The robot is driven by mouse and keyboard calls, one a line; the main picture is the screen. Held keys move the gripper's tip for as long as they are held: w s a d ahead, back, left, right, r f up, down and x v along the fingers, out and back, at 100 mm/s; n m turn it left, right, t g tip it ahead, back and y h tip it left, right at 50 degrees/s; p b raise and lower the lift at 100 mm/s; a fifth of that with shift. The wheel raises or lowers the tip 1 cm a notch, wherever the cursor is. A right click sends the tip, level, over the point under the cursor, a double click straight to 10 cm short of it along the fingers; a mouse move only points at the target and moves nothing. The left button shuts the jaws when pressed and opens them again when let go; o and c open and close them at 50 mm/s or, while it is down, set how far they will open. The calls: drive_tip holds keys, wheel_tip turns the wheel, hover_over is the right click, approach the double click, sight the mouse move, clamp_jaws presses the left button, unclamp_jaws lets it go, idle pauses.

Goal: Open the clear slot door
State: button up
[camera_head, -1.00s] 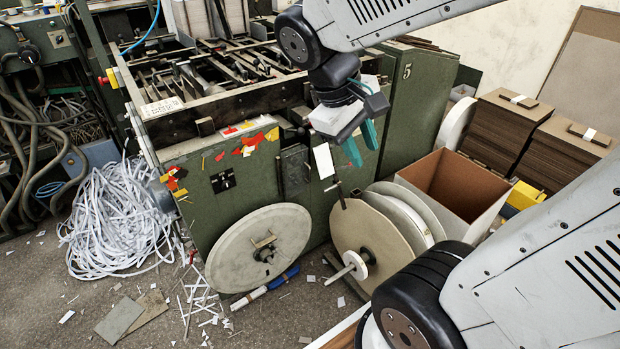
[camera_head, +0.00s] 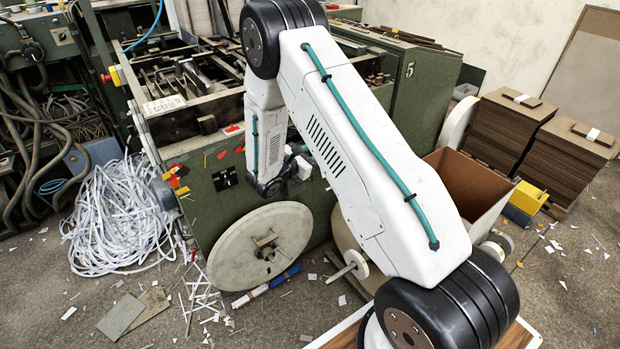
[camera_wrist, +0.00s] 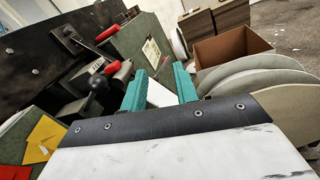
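My gripper (camera_wrist: 160,90) shows in the wrist view with its two teal fingers apart. A pale flat panel (camera_wrist: 159,95) appears between the fingers; I cannot tell its distance or whether it is the clear slot door. No clear door can be made out for certain in either view. The green machine (camera_head: 205,205) stands ahead of me in the head view, and my arm covers the middle of its front. My fingers are hidden there. In the wrist view, a black ball-knob lever (camera_wrist: 96,85) and a red-handled lever (camera_wrist: 108,33) are left of the fingers.
A pale round disc (camera_head: 262,248) is on the machine's front. In the wrist view, grey discs (camera_wrist: 255,75) and an open brown-lined bin (camera_wrist: 235,45) lie to the right. White strips (camera_head: 115,215) are piled at left. Stacked boards (camera_head: 505,128) stand at right.

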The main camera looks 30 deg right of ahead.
drive_tip(key=w+a+f+n+t+y, duration=0.1)
drive_tip(key=w+a+f+n+t, duration=0.2)
drive_tip(key=f, duration=0.6)
drive_tip(key=f+n+t+y, duration=0.2)
drive_tip(key=f+n+t, duration=0.15)
drive_tip(key=f, duration=0.55)
drive_tip(key=w+d+n, duration=0.1)
drive_tip(key=w+d, duration=0.3)
drive_tip(key=d, duration=0.2)
drive_tip(key=shift+w, duration=0.2)
drive_tip(key=shift+r, duration=0.1)
clamp_jaws()
